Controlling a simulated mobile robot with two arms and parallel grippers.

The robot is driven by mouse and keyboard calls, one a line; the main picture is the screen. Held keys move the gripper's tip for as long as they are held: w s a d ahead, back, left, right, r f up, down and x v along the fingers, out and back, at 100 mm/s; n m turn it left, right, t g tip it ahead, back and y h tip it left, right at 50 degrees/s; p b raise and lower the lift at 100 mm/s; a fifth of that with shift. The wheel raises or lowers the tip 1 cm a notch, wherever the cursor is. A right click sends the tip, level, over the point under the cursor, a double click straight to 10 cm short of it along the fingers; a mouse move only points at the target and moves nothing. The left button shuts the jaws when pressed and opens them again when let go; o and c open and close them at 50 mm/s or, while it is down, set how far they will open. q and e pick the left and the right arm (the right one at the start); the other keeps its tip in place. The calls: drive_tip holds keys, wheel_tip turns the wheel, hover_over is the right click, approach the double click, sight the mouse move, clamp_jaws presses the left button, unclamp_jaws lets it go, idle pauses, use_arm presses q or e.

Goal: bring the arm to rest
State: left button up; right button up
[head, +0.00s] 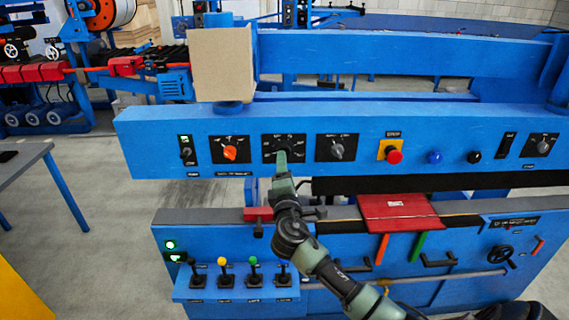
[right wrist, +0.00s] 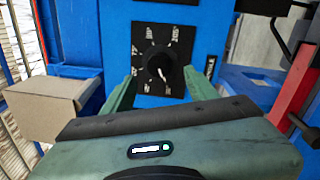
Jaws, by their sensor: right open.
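My right gripper (head: 282,162) reaches up in front of the machine's upper blue control panel (head: 450,125) in the head view. It is at the middle-left black dial plate (head: 268,143), partly covering it. In the right wrist view the two green fingers of my right gripper (right wrist: 160,88) stand apart, one on each side of the black knob (right wrist: 158,68) with a white pointer mark. Nothing is held between them. I cannot tell whether a finger touches the plate. My left gripper is not in view.
An orange knob (head: 230,152) is left of the dial and a grey knob (head: 337,150) right of it. A red stop button (head: 394,157) is further right. Below are several levers (head: 254,275) and a red plate (head: 398,210). A cardboard box (head: 222,65) stands above the panel.

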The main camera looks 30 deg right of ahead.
drive_tip(key=shift+v, duration=1.15)
drive_tip(key=s+a+f+m+g+y, duration=0.1)
drive_tip(key=s+f+g+y, duration=0.15)
drive_tip(key=f, duration=1.35)
drive_tip(key=s+a+f+m+g+y, duration=0.1)
drive_tip(key=s+a+f+g+y, duration=0.2)
drive_tip(key=f, duration=1.4)
drive_tip(key=s+a+f+m+g+y+b, duration=0.1)
drive_tip(key=s+a+f+m+g, duration=0.1)
drive_tip(key=s+f, duration=0.7)
drive_tip(key=s+a+f+m+g+y, duration=0.1)
drive_tip(key=s+f+g, duration=0.2)
drive_tip(key=s+f, duration=0.6)
drive_tip(key=s+a+f+m+g, duration=0.1)
drive_tip(key=s+f, duration=0.3)
drive_tip(key=s, duration=0.6)
drive_tip(key=s+a+f+m+g+y, duration=0.1)
drive_tip(key=s+a+f+m+g, duration=0.1)
drive_tip(key=s, duration=0.8)
drive_tip(key=s+a+f+m+g+y, duration=0.1)
drive_tip(key=s+a+f+m, duration=0.3)
drive_tip(key=s+f, duration=0.4)
drive_tip(key=s+a, duration=0.1)
drive_tip(key=s, duration=0.2)
drive_tip(key=shift+f+g, duration=0.15)
drive_tip(key=shift+g, duration=0.2)
